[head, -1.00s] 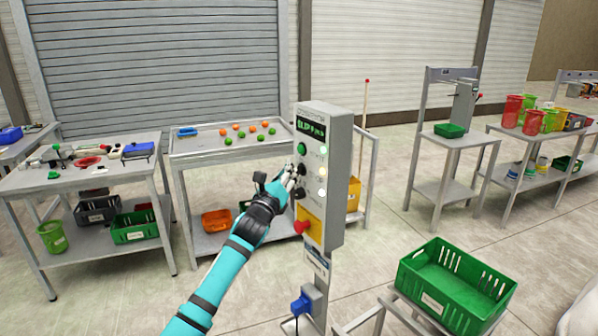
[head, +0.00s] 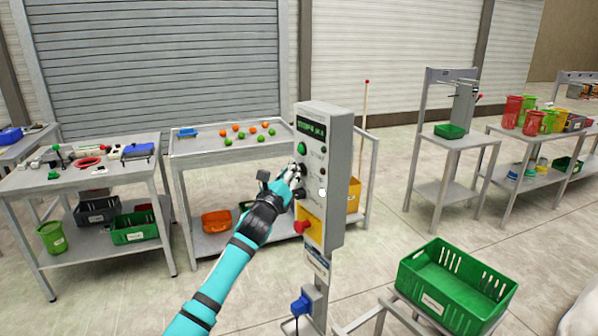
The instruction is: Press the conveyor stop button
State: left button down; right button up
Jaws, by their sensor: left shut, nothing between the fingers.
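A grey control box (head: 345,170) stands on a post in the middle of the head view. Its front has a green button (head: 302,148) near the top, dark controls below it, and a red button (head: 302,227) on a yellow plate lower down. No label for the stop button is legible. A small display (head: 316,129) at the top shows green text that seems to begin with "STOP". My left gripper (head: 301,174) is shut and empty, its tips at the dark controls below the green button. They partly hide these; contact is hard to tell. My right gripper is not in view.
A tray table (head: 210,150) with orange and green balls stands behind. A tool table (head: 80,180) is at left. A green crate (head: 455,285) sits at the front right, close to the post. Open floor (head: 385,215) lies right of the box.

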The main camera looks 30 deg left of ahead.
pick_arm(q)
jog(key=shift+s+a+p, duration=0.3)
jog(key=shift+s+a, duration=0.1)
jog(key=shift+s, duration=0.35)
jog(key=s, duration=0.1)
jog(key=s+a+p, duration=0.1)
jog(key=s, duration=0.1)
jog(key=s+a, duration=0.1)
jog(key=shift+s+a, duration=0.1)
jog(key=shift+s, duration=0.1)
jog(key=shift+f, duration=0.15)
dwell(0.7)
